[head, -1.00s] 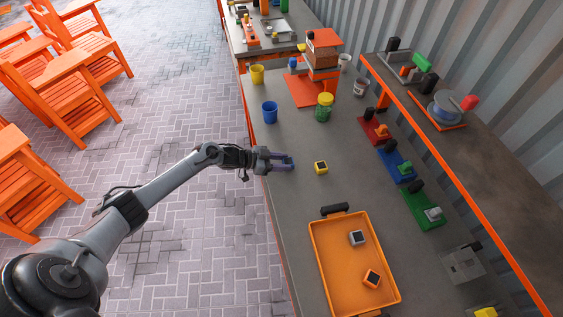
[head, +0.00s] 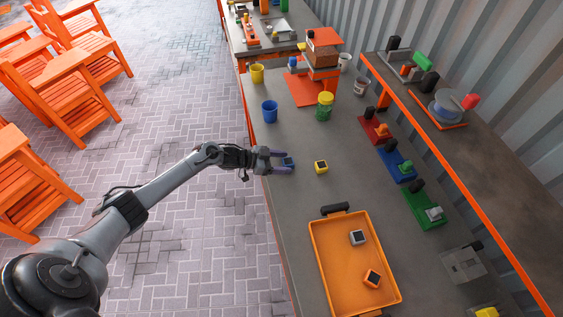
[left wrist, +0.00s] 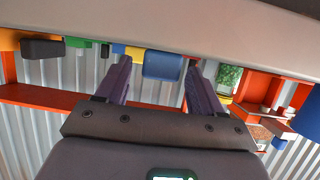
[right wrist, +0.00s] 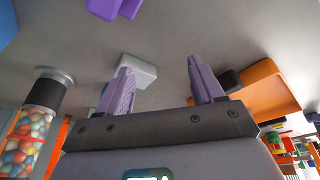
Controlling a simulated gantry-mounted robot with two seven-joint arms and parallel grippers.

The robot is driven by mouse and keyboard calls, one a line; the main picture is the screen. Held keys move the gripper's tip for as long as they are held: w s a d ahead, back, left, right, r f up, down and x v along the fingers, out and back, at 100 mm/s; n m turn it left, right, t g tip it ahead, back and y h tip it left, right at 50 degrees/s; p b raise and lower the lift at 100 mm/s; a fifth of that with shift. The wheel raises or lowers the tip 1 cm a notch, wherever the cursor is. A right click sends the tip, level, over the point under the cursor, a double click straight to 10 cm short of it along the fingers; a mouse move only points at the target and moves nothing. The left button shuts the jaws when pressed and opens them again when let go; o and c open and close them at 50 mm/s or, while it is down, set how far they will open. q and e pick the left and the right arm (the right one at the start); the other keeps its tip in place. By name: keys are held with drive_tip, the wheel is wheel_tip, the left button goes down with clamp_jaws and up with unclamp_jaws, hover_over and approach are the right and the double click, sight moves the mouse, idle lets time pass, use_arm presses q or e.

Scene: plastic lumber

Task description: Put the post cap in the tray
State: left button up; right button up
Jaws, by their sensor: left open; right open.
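A small blue post cap with a dark top (head: 287,161) sits on the bench near its left edge. It also shows as a blue block (left wrist: 163,66) in the left wrist view. My left gripper (head: 281,161) is open, with its fingers on either side of this cap. I cannot tell whether they touch it. A yellow cap (head: 321,167) stands right of my left gripper. My right gripper (right wrist: 158,75) is open and empty, seen only in its wrist view.
A blue cup (head: 270,111) and a green jar with a yellow lid (head: 324,106) stand beyond my left gripper. Red, blue and green (head: 424,208) stands line the right side. Bench between cap and tray is clear.

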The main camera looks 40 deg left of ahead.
drive_tip(key=shift+a+r+p, duration=0.15)
drive_tip(key=shift+r+p, duration=0.55)
drive_tip(key=shift+p, duration=0.1)
drive_tip(key=shift+o, duration=0.5)
use_arm(q)
drive_tip(key=v, duration=1)
drive_tip(key=shift+s+a+f, duration=0.25)
drive_tip(key=shift+s+a, duration=0.05)
drive_tip(key=shift+s, duration=0.15)
